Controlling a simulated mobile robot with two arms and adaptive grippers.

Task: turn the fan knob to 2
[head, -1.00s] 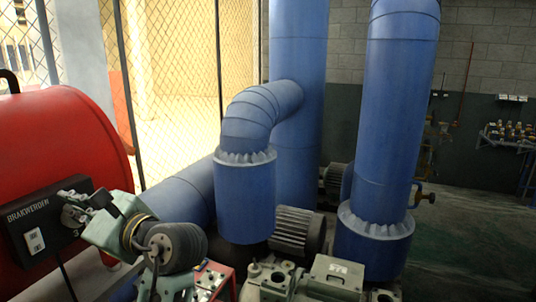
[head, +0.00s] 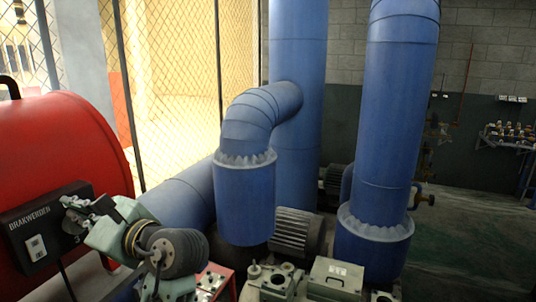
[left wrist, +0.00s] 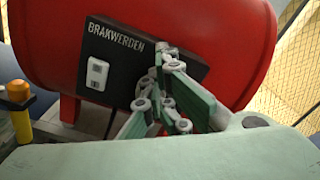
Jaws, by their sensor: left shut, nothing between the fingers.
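The fan is a big red drum (head: 50,140) at the left of the head view. It has a black panel (head: 22,216) lettered BRAKWERDEN, with a white switch plate (head: 36,247) and a mark like a 3. My left gripper (head: 74,205) is shut at the panel's upper right part, its fingertips at or very near the face. In the left wrist view the gripper (left wrist: 161,62) covers the panel's right part. I cannot make out the knob or its setting behind the fingers, nor whether they touch it. The right gripper is not in view.
Large blue pipes (head: 245,190) and a motor with a grey-green pump (head: 335,275) stand right of my left arm. A wire fence (head: 180,90) is behind the drum. In the left wrist view an orange-topped post (left wrist: 18,92) stands at the left.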

